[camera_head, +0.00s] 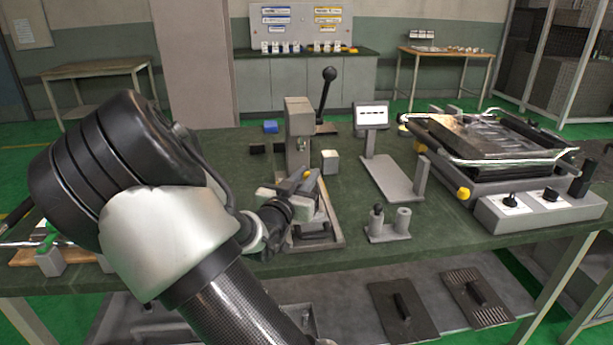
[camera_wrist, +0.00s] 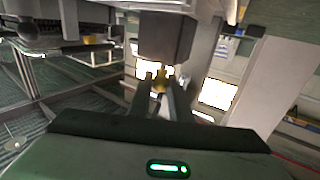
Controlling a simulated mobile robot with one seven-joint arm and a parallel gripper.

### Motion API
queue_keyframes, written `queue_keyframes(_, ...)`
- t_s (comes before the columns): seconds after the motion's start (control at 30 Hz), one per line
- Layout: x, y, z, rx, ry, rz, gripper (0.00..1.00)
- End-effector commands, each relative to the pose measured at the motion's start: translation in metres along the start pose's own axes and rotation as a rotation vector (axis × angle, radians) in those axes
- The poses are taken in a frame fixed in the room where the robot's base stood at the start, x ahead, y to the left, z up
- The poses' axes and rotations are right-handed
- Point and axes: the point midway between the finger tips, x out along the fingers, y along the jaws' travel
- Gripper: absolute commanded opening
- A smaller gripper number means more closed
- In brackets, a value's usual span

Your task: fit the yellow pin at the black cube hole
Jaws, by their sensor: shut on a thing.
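My gripper (camera_wrist: 164,98) is shut on the yellow pin (camera_wrist: 161,78), which stands between its fingertips in the wrist view. A dark cube-like block (camera_wrist: 165,37) is just beyond the pin's tip in that view. Its hole is not visible, and I cannot tell whether the pin touches the block. In the head view my gripper (camera_head: 302,182) is in front of the grey lever press (camera_head: 300,118). A small yellow bit of the pin (camera_head: 307,174) shows at the fingers; my arm hides part of the press base.
A grey stand with a display (camera_head: 371,116) and a small two-post fixture (camera_head: 388,225) are right of the press. A large machine (camera_head: 500,165) fills the table's right side. Blue (camera_head: 270,126) and black (camera_head: 257,149) blocks lie left of the press. Green tabletop (camera_head: 440,232) is free at front right.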

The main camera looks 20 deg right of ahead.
Motion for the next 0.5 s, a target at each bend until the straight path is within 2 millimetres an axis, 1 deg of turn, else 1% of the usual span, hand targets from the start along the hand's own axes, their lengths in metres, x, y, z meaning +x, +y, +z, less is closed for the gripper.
queue_keyframes(0.2, 0.0001, 0.0001, 0.0063, 0.000, 0.000, 0.000, 0.00)
queue_keyframes(0.23, 0.0001, 0.0001, 0.0050, 0.000, 0.000, 0.000, 0.23)
queue_keyframes(0.33, 0.0001, 0.0000, 0.0049, 0.000, 0.000, 0.000, 0.40)
queue_keyframes(0.5, 0.0000, 0.0000, 0.0049, 0.000, 0.000, 0.000, 0.40)
